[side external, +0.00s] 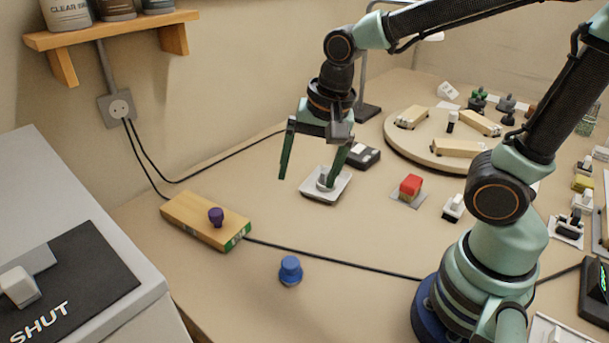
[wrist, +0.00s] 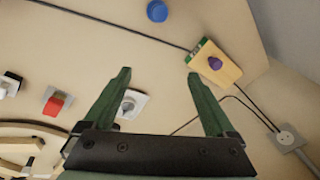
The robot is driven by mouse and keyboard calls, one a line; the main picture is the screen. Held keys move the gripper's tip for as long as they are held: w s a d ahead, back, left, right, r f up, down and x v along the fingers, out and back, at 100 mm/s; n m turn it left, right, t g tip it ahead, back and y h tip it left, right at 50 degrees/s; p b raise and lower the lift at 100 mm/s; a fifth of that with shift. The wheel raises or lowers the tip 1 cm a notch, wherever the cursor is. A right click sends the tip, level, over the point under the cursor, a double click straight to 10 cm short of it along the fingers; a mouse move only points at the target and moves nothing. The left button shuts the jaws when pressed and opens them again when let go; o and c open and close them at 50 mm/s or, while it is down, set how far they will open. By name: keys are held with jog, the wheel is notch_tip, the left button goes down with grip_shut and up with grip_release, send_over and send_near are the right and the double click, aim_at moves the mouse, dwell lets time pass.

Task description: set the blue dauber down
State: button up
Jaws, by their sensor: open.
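The blue dauber (side external: 290,271) stands upright on the bare bench, in front of the wooden block. It also shows at the top of the wrist view (wrist: 157,11). My gripper (side external: 312,180) is open and empty, its green fingers spread wide above the bench. It is well apart from the dauber, behind it and higher up. In the wrist view the open fingers (wrist: 160,75) have nothing between their tips but bench.
A wooden block (side external: 190,217) bears a purple knob (side external: 216,216). A red switch (side external: 410,186) and a round wooden board (side external: 400,145) are further right. A black cable (side external: 330,260) crosses the bench.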

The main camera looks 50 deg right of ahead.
jog(key=s+d+r+n+t, duration=0.2)
jog(key=d+r+n, duration=0.3)
jog(key=n, duration=0.5)
jog(key=shift+d+r+t, duration=0.15)
jog(key=shift+d+t, duration=0.05)
jog(key=shift+t, duration=0.2)
dwell(0.6)
